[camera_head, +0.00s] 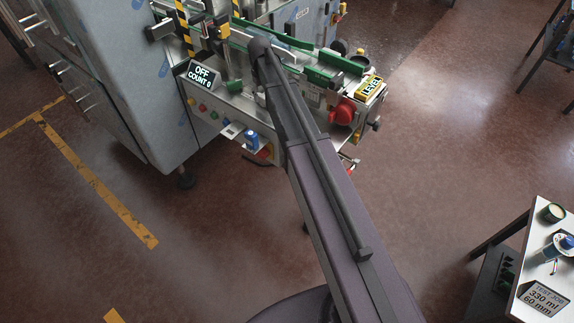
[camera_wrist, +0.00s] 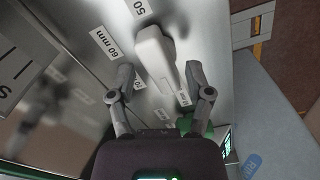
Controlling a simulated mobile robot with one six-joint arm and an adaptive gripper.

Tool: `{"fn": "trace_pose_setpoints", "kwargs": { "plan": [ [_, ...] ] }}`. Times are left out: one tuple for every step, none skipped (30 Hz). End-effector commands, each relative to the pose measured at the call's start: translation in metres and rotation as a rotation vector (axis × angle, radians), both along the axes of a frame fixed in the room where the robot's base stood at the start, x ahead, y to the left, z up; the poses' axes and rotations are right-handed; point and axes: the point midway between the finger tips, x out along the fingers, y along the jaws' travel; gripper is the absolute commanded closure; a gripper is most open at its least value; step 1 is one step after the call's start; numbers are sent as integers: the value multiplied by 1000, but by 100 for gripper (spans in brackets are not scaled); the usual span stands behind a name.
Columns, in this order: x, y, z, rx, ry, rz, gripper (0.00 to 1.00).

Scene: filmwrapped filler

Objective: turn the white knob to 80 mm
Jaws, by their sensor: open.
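The white knob (camera_wrist: 153,50) shows in the wrist view as a long raised handle on a shiny metal plate. Labels stand around it: a "60 mm" label (camera_wrist: 105,42) to its left, a "50" label (camera_wrist: 139,7) above, and smaller, partly hidden labels near my fingers. I cannot tell which label it points to. My gripper (camera_wrist: 160,74) is open, with one finger left and one right of the knob's lower part. I cannot tell if either finger touches it. In the head view my arm hides the knob and gripper.
The machine's display (camera_head: 201,75) reads "OFF COUNT 0". A red knob (camera_head: 345,110) and a yellow "LEVEL" label (camera_head: 369,88) are on the machine's right end. A side table (camera_head: 525,270) at lower right holds a "330 ml 60 mm" job card (camera_head: 543,299). The floor between is clear.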

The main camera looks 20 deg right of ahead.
Motion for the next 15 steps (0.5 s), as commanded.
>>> {"fn": "trace_pose_setpoints", "kwargs": {
  "plan": [
    [0,0,10,0,0,1,34],
    [0,0,12,0,0,1,34],
    [0,0,15,0,0,1,34],
    [0,0,18,0,0,1,34],
    [0,0,20,0,0,2,34],
    [0,0,24,0,0,2,34],
    [0,0,26,0,0,2,34],
    [0,0,28,0,0,2,34],
    [0,0,32,0,0,2,34],
    [0,0,34,0,0,2,34],
    [0,0,37,0,0,2,34],
    [0,0,40,0,0,3,34],
    [0,0,43,0,0,3,34],
    [0,0,45,0,0,3,34],
    [0,0,48,0,0,3,34]
  ]
}}
